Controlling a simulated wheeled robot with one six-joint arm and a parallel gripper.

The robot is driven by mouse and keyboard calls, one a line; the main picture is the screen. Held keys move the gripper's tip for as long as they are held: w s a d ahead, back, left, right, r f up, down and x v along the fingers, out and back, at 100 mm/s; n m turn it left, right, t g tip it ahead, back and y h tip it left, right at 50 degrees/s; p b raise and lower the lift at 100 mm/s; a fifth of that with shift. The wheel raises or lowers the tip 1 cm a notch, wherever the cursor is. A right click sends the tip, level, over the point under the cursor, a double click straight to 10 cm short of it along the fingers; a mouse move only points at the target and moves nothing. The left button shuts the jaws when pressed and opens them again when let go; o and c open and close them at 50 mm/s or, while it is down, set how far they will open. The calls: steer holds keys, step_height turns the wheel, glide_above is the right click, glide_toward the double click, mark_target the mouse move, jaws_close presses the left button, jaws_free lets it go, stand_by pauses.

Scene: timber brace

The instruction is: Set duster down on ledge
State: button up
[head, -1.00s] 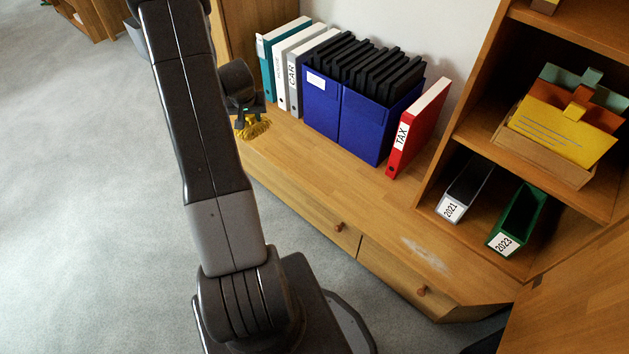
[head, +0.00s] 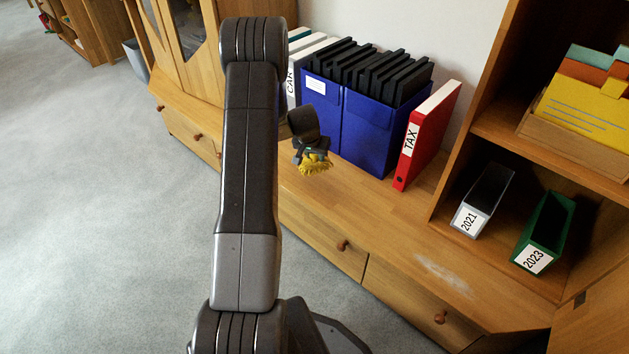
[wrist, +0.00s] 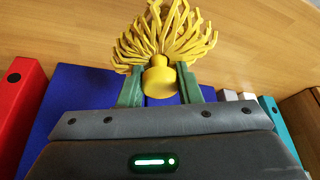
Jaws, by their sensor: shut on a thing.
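The duster (wrist: 160,45) has a yellow round handle and a spread of yellow strands. My gripper (wrist: 160,88) is shut on its handle between green fingers in the wrist view. In the head view my gripper (head: 312,152) is in front of the blue boxes, with the duster's yellow strands (head: 315,165) hanging below it, over the wooden ledge (head: 345,203). I cannot tell from the head view whether the strands touch the ledge. Part of the duster is hidden by the gripper in the head view.
Blue boxes (head: 368,130) with black folders stand behind the gripper. A red TAX binder (head: 425,140) is to their right, white binders to their left. A pale dusty patch (head: 443,274) marks the ledge at the right front. The ledge between is clear.

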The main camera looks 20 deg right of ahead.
step_height(320, 180, down, 8)
steer(key=shift+f+b, duration=0.1)
steer(key=shift+b, duration=1.05)
steer(key=shift+f, duration=0.15)
steer(key=o, duration=1)
steer(key=shift+a+r, duration=0.1)
steer(key=shift+r, duration=0.4)
steer(key=p+v, duration=0.2)
steer(key=v, duration=0.9)
steer(key=shift+s+r, duration=0.15)
